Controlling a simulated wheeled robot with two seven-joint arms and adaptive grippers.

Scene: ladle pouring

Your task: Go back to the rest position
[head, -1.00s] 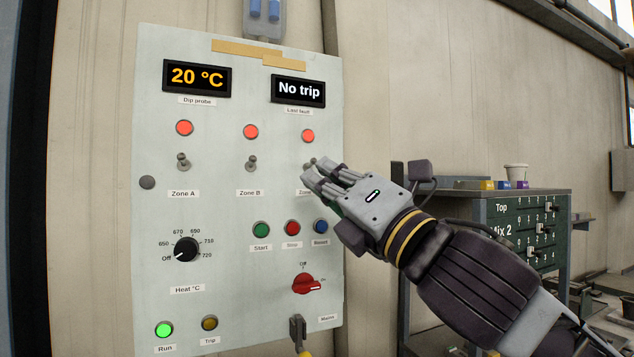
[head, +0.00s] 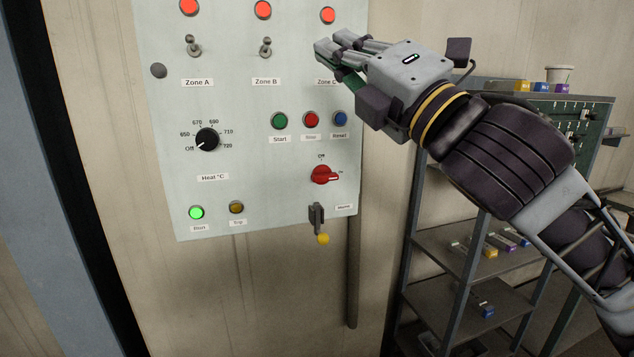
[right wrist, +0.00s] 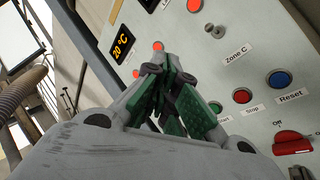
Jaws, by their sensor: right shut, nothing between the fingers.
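My right gripper (head: 335,52) is shut and empty. It is in front of the upper right part of the pale control panel (head: 250,185), beside the Zone C label, and hides the Zone C switch in the head view. In the right wrist view its green-padded fingers (right wrist: 165,75) meet, with the panel behind them. I cannot tell the exact gap between fingertips and panel. My left gripper is not in view.
The panel carries a heat knob (head: 207,139), a red mains switch (head: 323,174) and Start, Stop and Reset buttons. A metal shelf rack (head: 480,260) with small coloured boxes stands right, under my arm.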

